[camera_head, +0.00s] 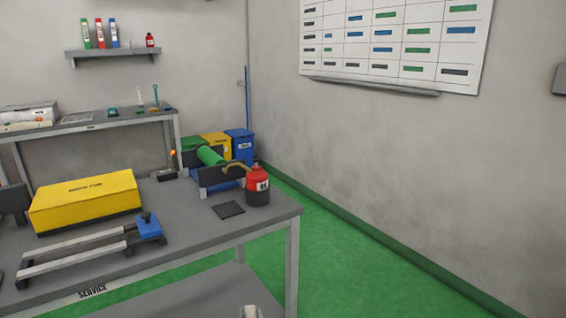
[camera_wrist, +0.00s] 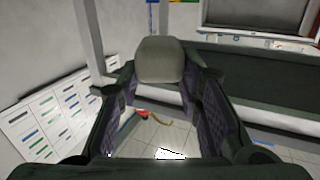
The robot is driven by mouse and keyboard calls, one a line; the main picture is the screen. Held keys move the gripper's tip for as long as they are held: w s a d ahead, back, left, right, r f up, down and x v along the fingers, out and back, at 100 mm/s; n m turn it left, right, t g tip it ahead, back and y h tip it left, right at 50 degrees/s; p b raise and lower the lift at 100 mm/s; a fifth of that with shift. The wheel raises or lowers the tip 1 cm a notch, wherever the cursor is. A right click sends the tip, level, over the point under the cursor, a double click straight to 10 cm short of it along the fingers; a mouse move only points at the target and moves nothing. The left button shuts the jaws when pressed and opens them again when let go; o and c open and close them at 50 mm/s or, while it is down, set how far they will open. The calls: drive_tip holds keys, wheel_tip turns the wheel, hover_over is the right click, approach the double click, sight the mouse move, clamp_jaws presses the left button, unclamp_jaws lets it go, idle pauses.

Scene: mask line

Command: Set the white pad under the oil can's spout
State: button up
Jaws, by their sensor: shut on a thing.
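The oil can (camera_head: 258,187) stands upright near the right end of the grey table in the head view. It is red with a dark base, and its brass-coloured spout (camera_head: 236,168) reaches left. A flat dark square (camera_head: 229,209) lies on the table at its front left. In the wrist view my gripper (camera_wrist: 163,78) is shut on a pale grey, rounded block, which looks like the white pad (camera_wrist: 160,58) in shade. In the head view a pale piece (camera_head: 250,312) shows at the bottom edge, below the tabletop, probably the same pad; most of it is cut off.
A green roller (camera_head: 210,156) on a blue stand is just left of the can. A yellow case (camera_head: 86,201) and a rail with a blue clamp (camera_head: 150,227) occupy the table's left. Bare tabletop (camera_head: 190,220) lies between clamp and dark square. Bins (camera_head: 239,146) stand behind.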

drive_tip(key=s+d+f+m+h, duration=0.1)
drive_tip(key=s+d+f, duration=0.3)
drive_tip(key=f, duration=0.3)
drive_tip(key=s+d+f+m+h, duration=0.1)
drive_tip(key=s+d+f+h, duration=0.1)
drive_tip(key=s+d+f, duration=0.2)
wheel_tip(320, 180, down, 3)
drive_tip(key=shift+d+r+b, duration=0.15)
drive_tip(key=shift+d+b, duration=0.3)
drive_tip(key=shift+d, duration=0.4)
drive_tip(key=shift+w+r, duration=0.1)
drive_tip(key=shift+w, duration=0.05)
